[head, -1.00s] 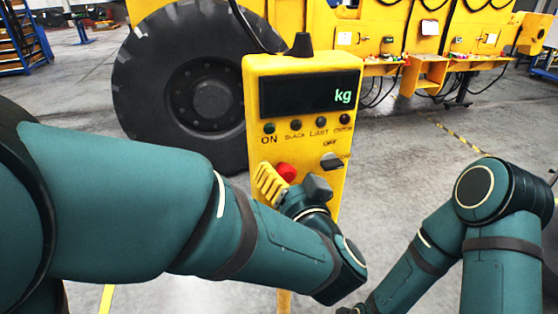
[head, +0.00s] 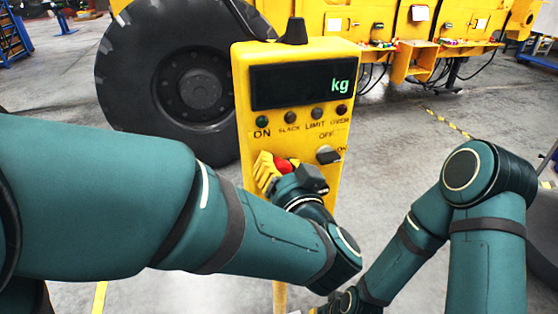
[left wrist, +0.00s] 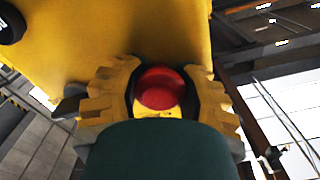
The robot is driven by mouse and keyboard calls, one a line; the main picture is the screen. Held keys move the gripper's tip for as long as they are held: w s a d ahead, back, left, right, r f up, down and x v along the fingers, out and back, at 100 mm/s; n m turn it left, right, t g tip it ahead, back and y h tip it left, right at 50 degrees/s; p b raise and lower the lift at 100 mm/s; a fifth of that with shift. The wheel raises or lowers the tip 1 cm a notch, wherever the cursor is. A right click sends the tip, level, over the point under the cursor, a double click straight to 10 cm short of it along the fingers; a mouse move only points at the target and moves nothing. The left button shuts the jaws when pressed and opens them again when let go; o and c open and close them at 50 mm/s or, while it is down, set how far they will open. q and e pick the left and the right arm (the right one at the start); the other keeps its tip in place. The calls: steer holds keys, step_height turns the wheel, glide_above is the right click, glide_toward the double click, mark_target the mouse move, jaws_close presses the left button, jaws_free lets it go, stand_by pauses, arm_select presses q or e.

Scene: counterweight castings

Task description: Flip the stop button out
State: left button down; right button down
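The red stop button (head: 283,165) is on the front of a yellow box with a display (head: 304,85), below its row of lamps and left of a dark switch (head: 328,154). In the left wrist view the red button (left wrist: 160,88) sits between the two ridged yellow fingers of my left gripper (left wrist: 160,98). Their dark inner faces are right beside the button's edges; I cannot tell if they press on it. In the head view my left gripper (head: 284,172) is at the button and partly covers it.
The display reads "kg". A large black tyre (head: 190,85) stands behind the box at the left. A yellow machine (head: 420,35) with hanging cables is at the back. My right arm is at the right, and grey floor lies open between.

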arm_select(q)
steer(key=shift+s+d+r, duration=0.1)
steer(key=shift+s+r, duration=0.05)
steer(key=shift+s, duration=0.1)
steer(key=shift+s+d+p, duration=0.15)
steer(key=shift+p, duration=0.5)
steer(key=c, duration=1.3)
jaws_free()
steer(key=shift+f, duration=0.2)
steer(key=o, duration=0.5)
steer(key=shift+s+d, duration=0.1)
steer(key=shift+s, duration=0.1)
steer(key=o, duration=0.4)
steer(key=shift+s+r, duration=0.2)
steer(key=shift+s, duration=0.2)
steer(key=shift+c, duration=0.2)
steer(key=shift+w+f, duration=0.15)
steer(key=shift+w, duration=0.2)
steer(key=v, duration=1.2)
